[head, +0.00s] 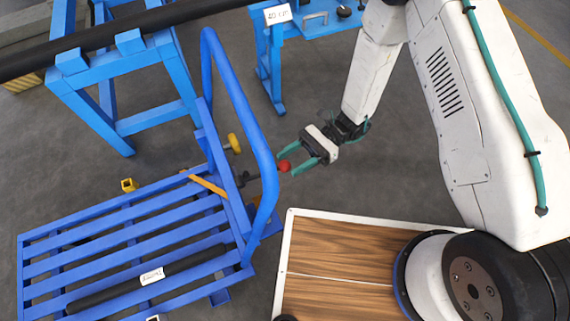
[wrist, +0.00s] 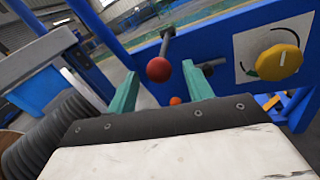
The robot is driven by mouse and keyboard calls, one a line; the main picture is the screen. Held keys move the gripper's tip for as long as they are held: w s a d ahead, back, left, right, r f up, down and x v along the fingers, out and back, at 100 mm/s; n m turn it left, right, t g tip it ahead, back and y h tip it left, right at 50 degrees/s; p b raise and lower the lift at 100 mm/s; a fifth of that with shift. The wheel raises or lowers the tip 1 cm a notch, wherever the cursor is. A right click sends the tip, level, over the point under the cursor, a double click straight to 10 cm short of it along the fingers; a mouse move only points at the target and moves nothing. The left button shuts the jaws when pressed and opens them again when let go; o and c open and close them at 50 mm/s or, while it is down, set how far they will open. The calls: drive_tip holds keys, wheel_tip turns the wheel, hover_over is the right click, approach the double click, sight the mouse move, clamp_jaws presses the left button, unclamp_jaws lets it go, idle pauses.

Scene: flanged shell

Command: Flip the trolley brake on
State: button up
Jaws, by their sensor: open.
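The blue trolley (head: 130,237) has a slatted deck and a tall bent handle, at the left of the head view. A lever with a red ball knob (head: 284,166) sticks out from its handle end. In the wrist view the red knob (wrist: 159,69) hangs at the lower end of a grey rod (wrist: 167,38). A yellow dial knob (wrist: 278,62) on a white plate sits to its right. My gripper (head: 287,164) is open and empty, its teal fingertips on either side of the red knob. Whether they touch it I cannot tell.
A dark roller with a white tag (head: 152,275) lies on the deck. A blue stand (head: 122,75) carries a long black pipe (head: 95,42) behind the trolley. A blue bench (head: 320,22) stands at the back.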

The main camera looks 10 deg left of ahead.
drive_tip(key=shift+x, duration=1.5)
clamp_jaws()
drive_tip(key=shift+r, duration=0.15)
